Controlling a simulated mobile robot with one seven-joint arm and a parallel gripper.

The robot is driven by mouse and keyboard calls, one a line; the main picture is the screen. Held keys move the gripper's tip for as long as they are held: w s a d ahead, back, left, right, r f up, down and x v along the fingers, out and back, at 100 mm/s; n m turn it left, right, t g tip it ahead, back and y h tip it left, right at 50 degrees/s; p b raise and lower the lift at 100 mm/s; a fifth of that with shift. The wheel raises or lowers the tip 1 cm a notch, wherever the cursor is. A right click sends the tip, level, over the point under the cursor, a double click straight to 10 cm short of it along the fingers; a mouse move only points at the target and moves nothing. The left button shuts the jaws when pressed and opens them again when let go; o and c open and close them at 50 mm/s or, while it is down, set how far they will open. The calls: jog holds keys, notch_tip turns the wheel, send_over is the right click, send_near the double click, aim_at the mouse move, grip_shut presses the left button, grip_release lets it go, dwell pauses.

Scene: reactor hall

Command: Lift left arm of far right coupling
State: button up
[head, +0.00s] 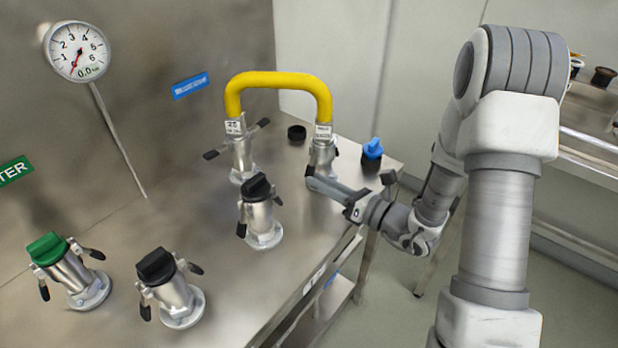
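The far right coupling (322,155) is a metal cam coupling with a white label. It sits on the right end of a yellow hose (278,80) at the back of the steel table. My gripper (312,178) reaches in from the right, low in front of this coupling. Its tip is at or very near the coupling's lower left side. I cannot tell whether it touches the left arm, which is mostly hidden or too small to make out. The finger gap is too small to see. A short dark piece shows at the coupling's right side.
A second coupling (241,150) holds the hose's left end. Couplings with black caps (257,188) (156,266) and a green cap (47,249) stand nearer left. A gauge (77,52) stands left.

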jog(key=shift+x, duration=1.75)
grip_shut()
